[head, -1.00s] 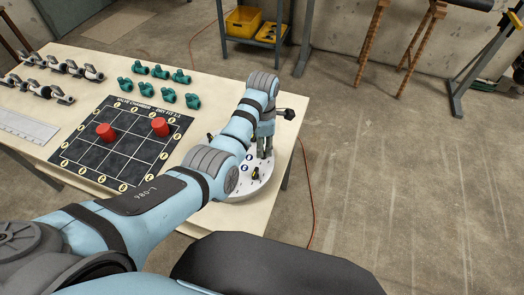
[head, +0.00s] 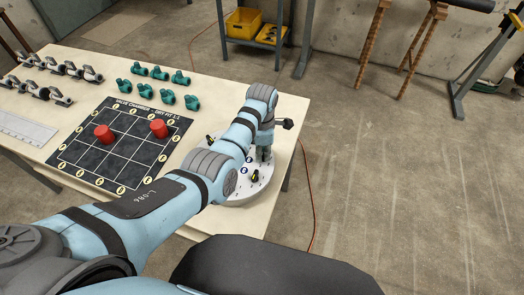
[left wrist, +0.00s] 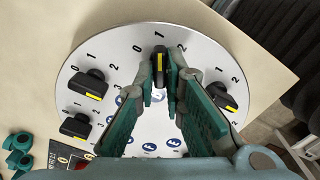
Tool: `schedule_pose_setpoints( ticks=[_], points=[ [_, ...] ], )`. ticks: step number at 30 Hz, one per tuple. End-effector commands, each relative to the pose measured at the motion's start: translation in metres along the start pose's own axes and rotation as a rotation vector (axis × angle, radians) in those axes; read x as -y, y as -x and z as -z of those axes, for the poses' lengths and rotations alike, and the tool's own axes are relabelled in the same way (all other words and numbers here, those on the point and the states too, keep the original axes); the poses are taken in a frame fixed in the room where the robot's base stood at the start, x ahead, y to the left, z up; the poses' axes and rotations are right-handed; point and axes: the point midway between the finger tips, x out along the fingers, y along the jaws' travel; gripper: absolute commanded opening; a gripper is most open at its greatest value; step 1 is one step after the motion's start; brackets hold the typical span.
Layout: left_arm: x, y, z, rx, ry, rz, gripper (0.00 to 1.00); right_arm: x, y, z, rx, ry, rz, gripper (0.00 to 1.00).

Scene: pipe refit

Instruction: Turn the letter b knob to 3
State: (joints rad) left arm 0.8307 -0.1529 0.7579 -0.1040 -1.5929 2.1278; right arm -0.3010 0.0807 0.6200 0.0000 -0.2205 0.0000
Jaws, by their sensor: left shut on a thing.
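A round white dial plate (head: 250,190) lies on the near right part of the table, with several black knobs with yellow marks. In the left wrist view, the white plate (left wrist: 128,55) has numbers around each knob and blue letter discs. My left gripper (head: 263,154) points down at the plate. In the left wrist view, my left gripper (left wrist: 162,88) is shut on the black knob (left wrist: 160,66) at the top centre. Its yellow mark lines up roughly with 1, between 0 and 2. I cannot read which letter belongs to this knob. My right gripper is not in view.
Another knob (left wrist: 88,84) stands on the left of the plate and one (left wrist: 224,97) on the right. A black grid mat (head: 85,155) with two red cylinders, several green fittings (head: 165,92) and grey valves (head: 48,90) lie further left. The table edge is close on the right.

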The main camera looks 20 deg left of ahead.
Motion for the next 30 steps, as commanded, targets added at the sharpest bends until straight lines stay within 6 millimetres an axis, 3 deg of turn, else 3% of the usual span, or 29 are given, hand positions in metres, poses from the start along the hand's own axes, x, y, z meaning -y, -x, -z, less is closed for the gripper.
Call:
schedule_pose_setpoints(
  ticks=[11,30],
  points=[
    [0.002,0.000,-0.001,0.000,-0.172,0.007,0.00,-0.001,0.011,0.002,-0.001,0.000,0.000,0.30],
    [0.000,-0.001,-0.001,0.002,-0.764,0.008,0.00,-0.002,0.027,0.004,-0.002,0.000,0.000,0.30]
  ],
)
